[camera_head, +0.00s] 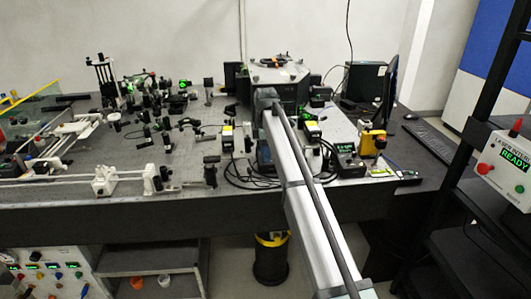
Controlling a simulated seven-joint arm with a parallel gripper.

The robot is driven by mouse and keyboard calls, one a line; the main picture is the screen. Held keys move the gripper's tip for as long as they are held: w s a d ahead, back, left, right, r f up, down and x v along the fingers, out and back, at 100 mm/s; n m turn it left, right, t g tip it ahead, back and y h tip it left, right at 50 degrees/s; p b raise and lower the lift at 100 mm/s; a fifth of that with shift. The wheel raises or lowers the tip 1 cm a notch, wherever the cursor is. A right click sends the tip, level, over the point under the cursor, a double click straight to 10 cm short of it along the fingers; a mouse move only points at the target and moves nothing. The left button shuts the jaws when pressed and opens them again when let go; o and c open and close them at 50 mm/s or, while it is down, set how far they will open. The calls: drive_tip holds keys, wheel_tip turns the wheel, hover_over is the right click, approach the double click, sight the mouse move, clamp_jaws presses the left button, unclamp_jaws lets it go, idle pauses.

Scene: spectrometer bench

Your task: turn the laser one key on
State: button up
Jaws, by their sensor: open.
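A control panel (48,272) with several small green displays and coloured knobs stands under the bench at the lower left, cut off by the picture edge. The laser one key cannot be made out on it; labels there are too small to read. A pale box (508,165) at the right edge has a green display reading READY, a red button and a green button. Its upper label looks like laser interlock. My gripper cannot be made out in this view.
The dark bench (100,212) is crowded with optics. A black shelf frame (470,140) stands at right. A dark bin (270,262) with a yellow rim stands under the bench.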

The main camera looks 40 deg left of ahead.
drive_tip(key=shift+f, duration=0.2)
drive_tip(key=shift+c, duration=0.5)
clamp_jaws()
